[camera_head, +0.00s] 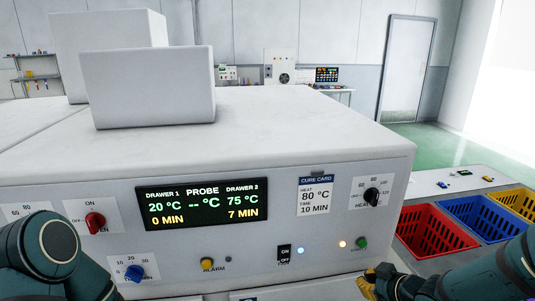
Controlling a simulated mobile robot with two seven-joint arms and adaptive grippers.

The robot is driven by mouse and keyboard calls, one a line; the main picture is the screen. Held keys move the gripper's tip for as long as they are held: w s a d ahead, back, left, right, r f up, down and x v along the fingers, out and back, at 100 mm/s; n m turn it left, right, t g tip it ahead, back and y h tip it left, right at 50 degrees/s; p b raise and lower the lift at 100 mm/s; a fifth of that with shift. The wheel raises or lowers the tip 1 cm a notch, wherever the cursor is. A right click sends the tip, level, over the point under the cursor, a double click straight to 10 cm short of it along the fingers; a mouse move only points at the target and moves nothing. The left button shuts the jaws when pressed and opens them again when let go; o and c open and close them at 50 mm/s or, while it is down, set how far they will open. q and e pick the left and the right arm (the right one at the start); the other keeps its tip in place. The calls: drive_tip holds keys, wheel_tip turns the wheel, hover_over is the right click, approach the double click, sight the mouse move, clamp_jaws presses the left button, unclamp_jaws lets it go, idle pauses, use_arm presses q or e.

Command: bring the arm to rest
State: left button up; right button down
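My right arm (480,275) comes in from the lower right, dark teal. Its yellowish gripper (372,284) is at the bottom edge, in front of the lower right of the white machine's front panel (330,225). The fingers are small and partly cut off, so I cannot tell whether they are open or shut or touch the panel. My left arm (45,255) fills the lower left corner, in front of the panel's left part. Its gripper is out of view.
The panel has a display (202,204), a red knob (95,222), a blue knob (134,273), a black heat knob (371,195) and a cure card (315,195). Red (432,232), blue (485,218) and yellow (518,203) baskets stand at the right. White boxes (150,88) sit on top.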

drive_tip(key=s+a+f+m+g+b, duration=0.2)
drive_tip(key=s+a+f+m+g, duration=0.15)
drive_tip(key=a+f, duration=0.8)
drive_tip(key=s+a+f+m+g+b, duration=0.1)
drive_tip(key=s+a+f+m+g, duration=0.3)
drive_tip(key=s+a+f, duration=0.3)
drive_tip(key=s+f+m, duration=0.1)
drive_tip(key=s+f, duration=0.2)
drive_tip(key=f, duration=0.2)
drive_tip(key=shift+s+a+f+g, duration=0.25)
drive_tip(key=shift+s+a+g, duration=0.1)
drive_tip(key=shift+s+a, duration=0.05)
